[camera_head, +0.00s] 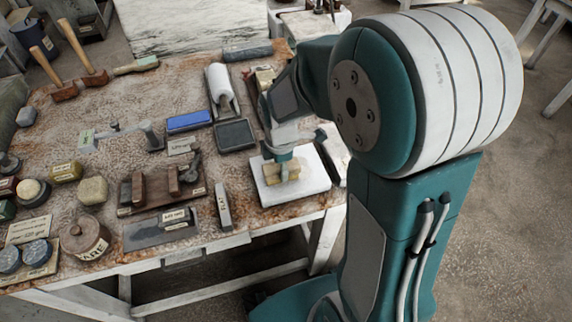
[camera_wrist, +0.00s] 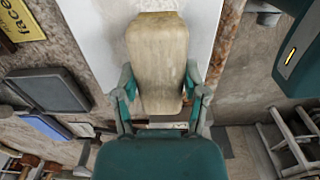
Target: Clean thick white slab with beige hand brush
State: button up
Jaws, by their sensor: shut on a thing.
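The thick white slab (camera_head: 310,187) lies flat near the front right edge of the worktable; part of it also shows in the wrist view (camera_wrist: 100,40). The beige hand brush (camera_wrist: 158,55) is a pale block with rounded corners. My gripper (camera_wrist: 160,92) is shut on the brush, with a finger on either long side. In the head view my gripper (camera_head: 281,163) points down and the brush (camera_head: 290,174) is over the slab's middle. Its underside is hidden, so I cannot tell for certain whether it touches the slab.
The table (camera_head: 215,170) is crowded to the left. A white roll (camera_head: 219,84) lies farther back. The table's front edge is close to the slab.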

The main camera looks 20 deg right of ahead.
jog(key=shift+a, duration=1.45)
jog(key=shift+d, duration=0.1)
jog(key=shift+d, duration=2.2)
jog(key=shift+a, duration=2.3)
